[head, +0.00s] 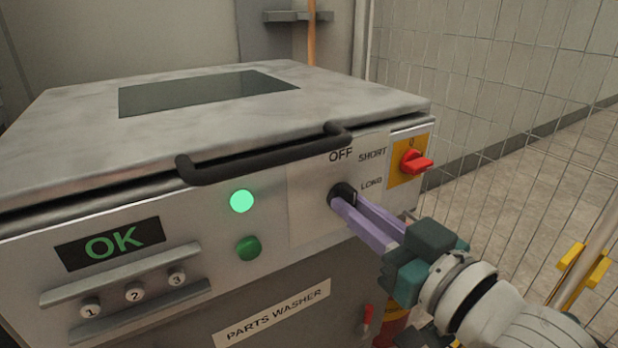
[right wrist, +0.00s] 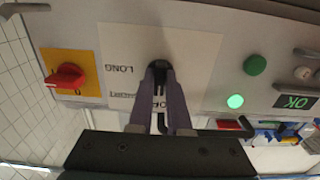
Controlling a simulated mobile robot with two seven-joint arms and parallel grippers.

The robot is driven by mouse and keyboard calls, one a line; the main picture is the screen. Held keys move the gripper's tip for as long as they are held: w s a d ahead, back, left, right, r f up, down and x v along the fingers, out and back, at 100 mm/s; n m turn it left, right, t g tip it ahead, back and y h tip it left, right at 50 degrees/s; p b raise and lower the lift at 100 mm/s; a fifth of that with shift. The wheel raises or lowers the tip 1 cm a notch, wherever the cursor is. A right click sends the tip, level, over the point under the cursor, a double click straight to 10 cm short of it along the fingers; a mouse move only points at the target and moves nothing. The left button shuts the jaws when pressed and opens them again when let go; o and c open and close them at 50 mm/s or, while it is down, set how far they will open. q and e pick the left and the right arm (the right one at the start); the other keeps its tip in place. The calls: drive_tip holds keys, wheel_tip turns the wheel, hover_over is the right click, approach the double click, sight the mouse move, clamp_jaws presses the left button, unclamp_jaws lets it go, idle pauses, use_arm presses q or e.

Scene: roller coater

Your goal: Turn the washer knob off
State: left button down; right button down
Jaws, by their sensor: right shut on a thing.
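The parts washer (head: 215,115) fills the left and middle of the head view. Its black knob (head: 342,191) sits on a pale panel with the labels OFF, SHORT and LONG around it. My right gripper (head: 345,206) reaches in from the lower right, its purple fingers shut on the knob. In the right wrist view the fingertips stand on either side of the knob (right wrist: 159,68). The fingers partly hide it, so I cannot tell which label it points to. My left gripper is not in view.
A red rotary switch (head: 414,162) on a yellow plate sits right of the knob. A black lid handle (head: 262,156) juts out above the panel. A lit green lamp (head: 242,201), a green button (head: 249,248) and an OK display (head: 110,243) are left. A wire mesh fence (head: 520,120) stands right.

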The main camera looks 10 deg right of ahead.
idle(0.4)
drive_tip(key=c, duration=0.9)
unclamp_jaws()
drive_tip(key=shift+o, duration=0.2)
drive_tip(key=p+v, duration=0.2)
drive_tip(key=v, duration=0.8)
